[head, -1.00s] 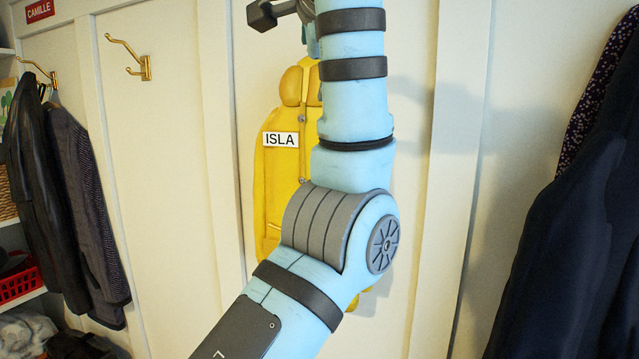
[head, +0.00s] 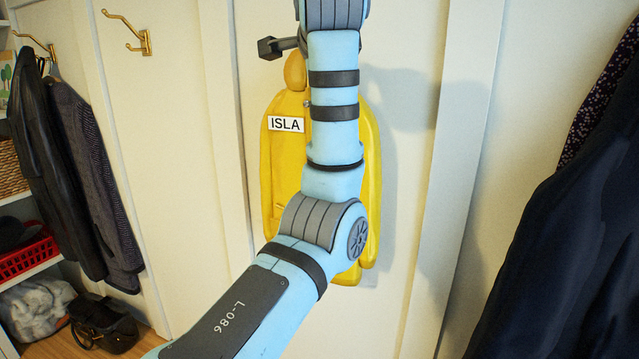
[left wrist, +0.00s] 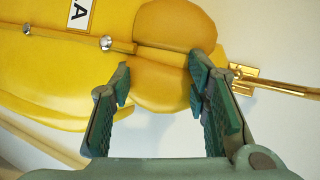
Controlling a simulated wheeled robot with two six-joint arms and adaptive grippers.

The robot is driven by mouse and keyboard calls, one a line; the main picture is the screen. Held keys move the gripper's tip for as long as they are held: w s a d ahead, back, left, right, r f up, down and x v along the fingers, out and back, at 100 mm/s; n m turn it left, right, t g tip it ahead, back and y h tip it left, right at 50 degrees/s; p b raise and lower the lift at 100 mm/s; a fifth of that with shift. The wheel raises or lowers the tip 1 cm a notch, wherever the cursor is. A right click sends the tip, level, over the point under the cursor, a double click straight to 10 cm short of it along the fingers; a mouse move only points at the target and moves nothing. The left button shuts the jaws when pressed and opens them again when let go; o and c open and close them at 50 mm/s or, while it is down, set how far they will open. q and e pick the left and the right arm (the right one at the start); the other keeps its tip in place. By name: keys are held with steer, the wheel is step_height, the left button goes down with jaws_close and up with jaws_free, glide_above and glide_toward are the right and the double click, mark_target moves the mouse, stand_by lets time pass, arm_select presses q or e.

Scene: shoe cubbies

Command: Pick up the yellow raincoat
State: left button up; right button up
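The yellow raincoat (head: 284,165) hangs against the white wall panel in the head view, with a white "ISLA" label on its chest. My left arm crosses in front of it and hides its middle and part of its top. In the left wrist view the raincoat (left wrist: 100,60) lies sideways, with its rounded hood at the fingertips. My left gripper (left wrist: 163,80) is open, its two fingers apart on either side of the hood's near edge. I cannot tell whether they touch it. The left fingers are not visible in the head view. My right gripper is in neither view.
A brass hook (left wrist: 245,80) is close beside one left finger. An empty brass hook (head: 130,38) is on the panel to the left. Dark jackets (head: 75,170) hang at the left, beside a red basket (head: 28,256). A dark navy coat (head: 575,230) hangs at the right.

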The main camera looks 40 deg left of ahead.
arm_select(q)
jaws_close()
steer(key=shift+r, duration=0.1)
